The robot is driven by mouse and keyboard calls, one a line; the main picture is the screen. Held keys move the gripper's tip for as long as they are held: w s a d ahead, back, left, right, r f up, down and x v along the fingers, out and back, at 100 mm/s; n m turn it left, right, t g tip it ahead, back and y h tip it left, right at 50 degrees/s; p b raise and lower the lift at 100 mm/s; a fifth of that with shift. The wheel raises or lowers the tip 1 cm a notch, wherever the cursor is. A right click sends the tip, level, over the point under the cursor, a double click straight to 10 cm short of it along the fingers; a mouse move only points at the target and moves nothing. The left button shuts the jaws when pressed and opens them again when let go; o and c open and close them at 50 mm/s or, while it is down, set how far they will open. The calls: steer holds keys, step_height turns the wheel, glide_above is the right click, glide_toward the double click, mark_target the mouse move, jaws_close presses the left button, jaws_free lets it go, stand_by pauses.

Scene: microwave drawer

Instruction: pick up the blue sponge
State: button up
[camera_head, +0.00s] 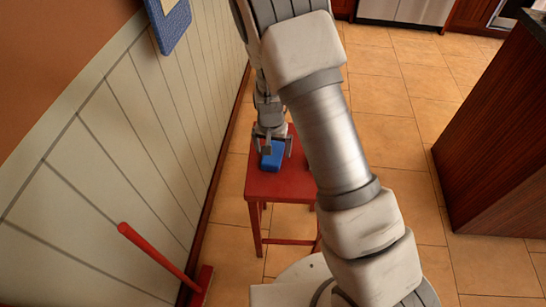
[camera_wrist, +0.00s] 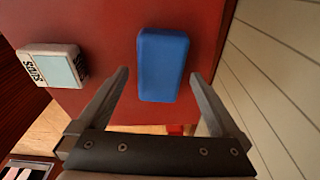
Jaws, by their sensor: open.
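The blue sponge (camera_head: 272,156) lies on the red stool (camera_head: 285,187) in the head view. In the wrist view the blue sponge (camera_wrist: 162,64) is a rounded block on the red seat (camera_wrist: 107,25), beyond my fingertips and roughly centred between their lines. My gripper (camera_head: 272,146) is above the sponge in the head view, fingers pointing down. In the wrist view my gripper (camera_wrist: 160,76) is open and empty, one finger on each side of the sponge's near end. I cannot tell the exact height gap.
A white and pale blue box with dark lettering (camera_wrist: 53,66) sits on the seat left of the sponge. A panelled wall (camera_head: 110,160) runs close beside the stool. A red-handled tool (camera_head: 160,258) leans there. A dark wooden counter (camera_head: 495,130) stands right, with open tiled floor between.

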step_height(320, 180, down, 2)
steer(key=shift+w+f, duration=0.1)
steer(key=shift+w, duration=0.05)
steer(key=c, duration=1.3)
steer(key=shift+r, duration=0.2)
step_height(320, 180, up, 5)
steer(key=shift+f+p, duration=0.2)
steer(key=shift+p, duration=0.5)
steer(key=d+r+p, duration=0.1)
steer(key=d+r, duration=0.5)
steer(key=d, duration=0.5)
steer(key=shift+d, duration=0.35)
steer(key=shift+r, duration=0.1)
